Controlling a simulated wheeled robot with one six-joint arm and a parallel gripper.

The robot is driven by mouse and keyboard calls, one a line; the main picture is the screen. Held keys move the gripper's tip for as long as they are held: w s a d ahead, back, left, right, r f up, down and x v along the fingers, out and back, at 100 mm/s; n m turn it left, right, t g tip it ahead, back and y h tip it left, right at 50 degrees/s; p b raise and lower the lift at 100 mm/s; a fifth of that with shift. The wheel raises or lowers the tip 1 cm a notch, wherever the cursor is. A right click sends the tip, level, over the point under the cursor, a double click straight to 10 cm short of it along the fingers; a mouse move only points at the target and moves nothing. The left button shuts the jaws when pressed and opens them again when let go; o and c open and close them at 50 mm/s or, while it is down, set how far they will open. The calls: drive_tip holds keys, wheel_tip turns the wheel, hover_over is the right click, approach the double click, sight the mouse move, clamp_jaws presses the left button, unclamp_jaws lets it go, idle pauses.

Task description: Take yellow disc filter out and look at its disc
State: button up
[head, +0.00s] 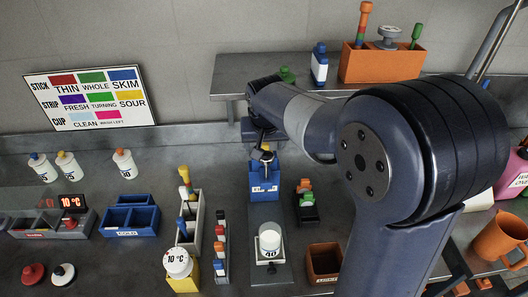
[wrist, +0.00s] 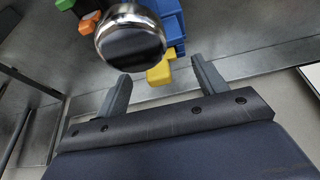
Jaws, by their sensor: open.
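A blue holder (head: 264,186) with a white label stands mid-bench. A small yellow part (head: 267,156) shows at its top, partly hidden by my gripper (head: 262,138). In the wrist view a yellow piece (wrist: 160,73) shows beside the blue holder (wrist: 173,22), just beyond the gap between my fingers. I take it for the yellow disc filter, but its disc cannot be made out. A shiny round metal piece with a dark face (wrist: 130,38) overlaps the blue holder. My gripper (wrist: 163,80) is open, with nothing between its fingers.
A white jar (head: 270,240) stands in front of the blue holder. A dark tray of coloured blocks (head: 306,205) is right of it, a grey rack (head: 189,220) left. Behind is a raised shelf (head: 225,85) with an orange box (head: 375,65). A colour chart (head: 90,98) leans on the wall.

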drive_tip(key=shift+w+f, duration=0.2)
drive_tip(key=shift+f, duration=0.25)
drive_tip(key=c, duration=1.1)
drive_tip(key=shift+r, duration=0.15)
wheel_tip(320, 180, up, 9)
drive_tip(key=shift+r+b, duration=0.2)
drive_tip(key=shift+b, duration=0.15)
drive_tip(key=shift+r+p, duration=3.1)
drive_tip(key=shift+r, duration=0.6)
